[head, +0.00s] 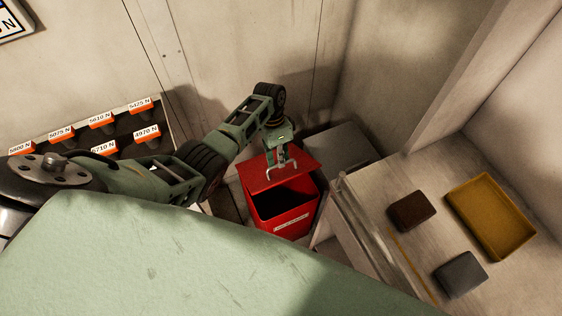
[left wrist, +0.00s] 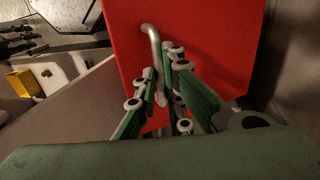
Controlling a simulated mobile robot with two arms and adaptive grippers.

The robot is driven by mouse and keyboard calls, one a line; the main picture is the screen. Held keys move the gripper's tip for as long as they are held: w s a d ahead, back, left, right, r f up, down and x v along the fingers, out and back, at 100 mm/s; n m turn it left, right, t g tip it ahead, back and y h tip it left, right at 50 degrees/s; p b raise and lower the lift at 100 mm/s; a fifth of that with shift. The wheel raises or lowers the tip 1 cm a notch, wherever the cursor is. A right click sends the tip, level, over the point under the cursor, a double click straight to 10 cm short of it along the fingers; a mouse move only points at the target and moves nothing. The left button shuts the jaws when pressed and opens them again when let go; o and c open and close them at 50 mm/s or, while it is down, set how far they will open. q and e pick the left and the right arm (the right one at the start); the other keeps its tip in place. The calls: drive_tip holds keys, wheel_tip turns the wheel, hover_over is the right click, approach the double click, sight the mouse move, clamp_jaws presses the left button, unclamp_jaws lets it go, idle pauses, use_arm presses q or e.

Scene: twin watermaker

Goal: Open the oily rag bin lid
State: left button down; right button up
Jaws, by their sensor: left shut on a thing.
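The red oily rag bin (head: 284,212) stands on the floor near the corner, with a white label on its front. Its red lid (head: 268,178) is raised at the back, and the dark inside of the bin shows below it. In the left wrist view the lid (left wrist: 215,50) is a large red panel with a pale bent handle (left wrist: 151,42). My left gripper (head: 282,168) is at the lid, its fingers (left wrist: 162,98) closed around the handle. My right gripper is not in view.
A grey box (head: 338,146) stands right behind the bin. A bench (head: 375,205) at the right holds a yellow tray (head: 528,243), a brown block (head: 411,210) and a grey block (head: 460,274). A rack with orange labelled items (head: 100,119) is at the left wall.

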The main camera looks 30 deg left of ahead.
use_arm(q)
drive_tip(key=shift+w+a, duration=0.2)
drive_tip(key=shift+a, duration=0.3)
drive_tip(key=c, duration=2.3)
unclamp_jaws()
drive_tip(key=o, duration=0.4)
drive_tip(key=shift+w+a+f, duration=0.1)
drive_tip(key=shift+w+f, duration=0.05)
drive_tip(key=shift+f, duration=0.15)
drive_tip(key=shift+o, duration=0.2)
drive_tip(key=shift+r, duration=0.1)
drive_tip(key=shift+r, duration=0.1)
drive_tip(key=v, duration=1.1)
drive_tip(key=shift+r, duration=0.4)
drive_tip(key=shift+f, duration=0.1)
